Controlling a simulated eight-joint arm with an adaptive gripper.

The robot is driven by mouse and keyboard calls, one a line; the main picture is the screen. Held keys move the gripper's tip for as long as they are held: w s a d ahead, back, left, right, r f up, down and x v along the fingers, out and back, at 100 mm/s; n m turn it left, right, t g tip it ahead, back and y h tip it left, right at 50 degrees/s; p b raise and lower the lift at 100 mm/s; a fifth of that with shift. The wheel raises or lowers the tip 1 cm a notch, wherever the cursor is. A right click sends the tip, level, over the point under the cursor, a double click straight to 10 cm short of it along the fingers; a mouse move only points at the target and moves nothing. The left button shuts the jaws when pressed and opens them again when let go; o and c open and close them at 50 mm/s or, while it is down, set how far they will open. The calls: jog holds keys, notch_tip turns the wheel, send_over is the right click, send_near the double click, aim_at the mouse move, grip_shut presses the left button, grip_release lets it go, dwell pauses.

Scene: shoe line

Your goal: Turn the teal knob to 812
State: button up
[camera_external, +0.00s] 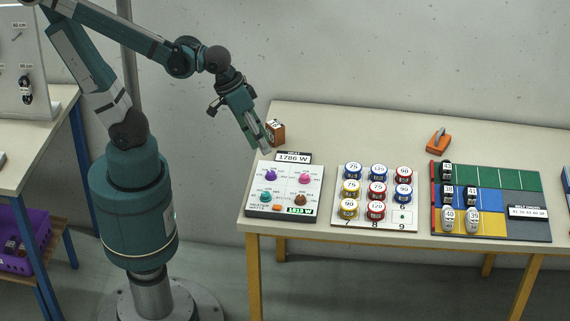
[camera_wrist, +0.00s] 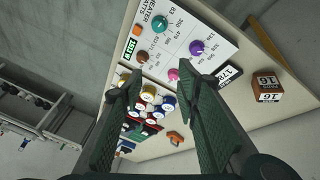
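The teal knob (camera_external: 265,196) sits at the lower left of the white heater panel (camera_external: 312,181) on the table; a purple, a pink and a brown knob share the panel. In the wrist view the teal knob (camera_wrist: 160,24) is near the top, with printed numbers beside it. My gripper (camera_external: 265,149) is above the table's back left, behind the panel and apart from the knob. Its fingers (camera_wrist: 155,82) are spread and empty.
An orange-brown block (camera_external: 276,132) marked 16 stands close to my gripper. An orange button (camera_external: 277,208) is right of the teal knob. Right of the panel are a board of coloured spools (camera_external: 345,219) and a coloured mat (camera_external: 515,180). An orange tool (camera_external: 438,141) lies behind.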

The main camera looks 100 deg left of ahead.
jog(key=w+d+f+n+g+p, duration=0.1)
jog(key=n+p, duration=0.1)
jog(key=n, duration=0.1)
jog(key=n+g+p, duration=0.4)
jog(key=n, duration=0.5)
send_near(266, 193)
jog(key=shift+s+d, duration=0.15)
jog(key=shift+d, duration=0.05)
jog(key=shift+f, duration=0.1)
jog(key=shift+f, duration=0.1)
jog(key=shift+f+b, duration=0.85)
jog(key=shift+f, duration=2.95)
jog(key=shift+c, duration=0.4)
jog(key=c, duration=0.8)
